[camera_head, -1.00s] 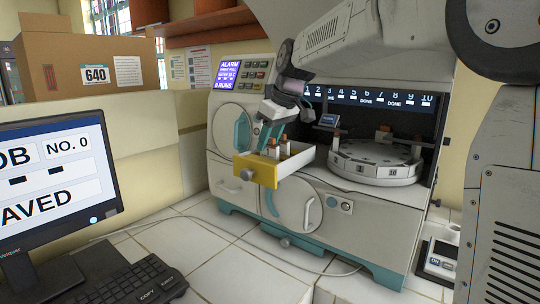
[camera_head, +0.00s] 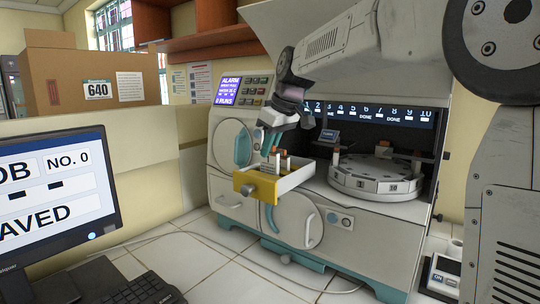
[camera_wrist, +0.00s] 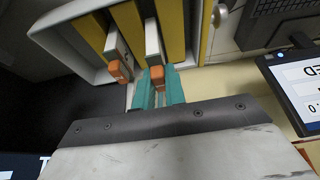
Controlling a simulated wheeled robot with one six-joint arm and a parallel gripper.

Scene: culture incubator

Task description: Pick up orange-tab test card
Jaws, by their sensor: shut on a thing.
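My gripper (camera_head: 268,150) points down over the pulled-out drawer of the incubator. In the wrist view its teal fingers (camera_wrist: 157,90) are shut on an orange-tab test card (camera_wrist: 157,74), with the orange tab between the fingertips. The card's pale body runs away from the fingers toward the drawer. I cannot tell whether its lower end is clear of the slot. A second orange-tab card (camera_wrist: 117,69) stands beside it, apart from the fingers; its tab also shows in the head view (camera_head: 283,154). The drawer has white walls (camera_head: 298,179) and a yellow front (camera_head: 256,188).
The incubator (camera_head: 232,165) has an open bay with a round carousel (camera_head: 376,182) to the right of the drawer. A monitor (camera_head: 60,190) and keyboard (camera_head: 140,292) stand at the left front. The tiled bench between is mostly clear.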

